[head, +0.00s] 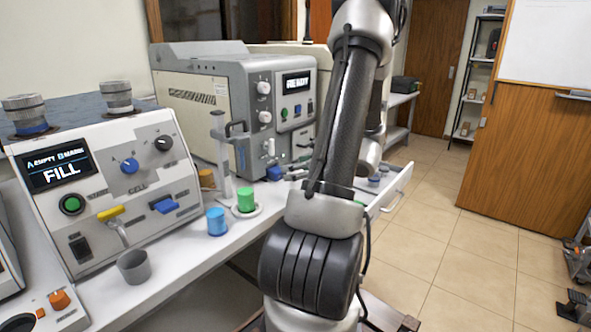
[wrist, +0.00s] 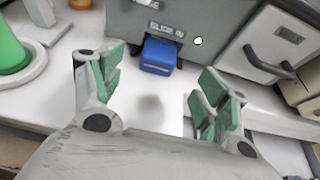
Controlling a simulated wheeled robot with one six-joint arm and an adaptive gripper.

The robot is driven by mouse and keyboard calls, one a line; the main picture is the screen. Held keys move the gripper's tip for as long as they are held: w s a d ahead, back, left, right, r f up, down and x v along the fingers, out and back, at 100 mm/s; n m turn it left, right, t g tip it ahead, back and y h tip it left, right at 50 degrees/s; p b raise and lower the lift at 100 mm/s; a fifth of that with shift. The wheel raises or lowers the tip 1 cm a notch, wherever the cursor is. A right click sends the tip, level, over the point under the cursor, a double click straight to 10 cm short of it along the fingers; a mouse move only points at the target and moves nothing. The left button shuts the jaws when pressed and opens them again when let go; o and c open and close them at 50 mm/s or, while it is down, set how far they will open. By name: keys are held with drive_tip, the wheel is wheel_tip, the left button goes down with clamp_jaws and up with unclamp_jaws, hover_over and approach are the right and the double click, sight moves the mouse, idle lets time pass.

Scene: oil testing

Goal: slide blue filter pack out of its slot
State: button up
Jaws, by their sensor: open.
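The blue filter pack (wrist: 158,57) sits in a slot at the bottom of the grey machine's front, under a "SLIDE IN" label, with its blue end sticking out. In the head view, a small blue block (head: 274,173) shows at the base of the grey machine (head: 228,110). My gripper (wrist: 157,101) is open and empty in the wrist view, its green-padded fingers apart. The pack lies ahead of the gap between the fingers, and they do not touch it. In the head view my arm hides part of the machine's right side.
A green cup (head: 246,200) on a white dish and a blue cup (head: 216,222) stand on the white bench. A press-like stand (head: 223,150) rises behind the green cup. The "FILL" machine (head: 105,190) is at left. A handled panel (wrist: 268,50) stands right of the pack.

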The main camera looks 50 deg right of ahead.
sight(270, 171)
drive_tip(key=x, duration=0.7)
drive_tip(key=shift+w+f, duration=0.1)
drive_tip(key=shift+w, duration=0.15)
drive_tip(key=c, duration=1.2)
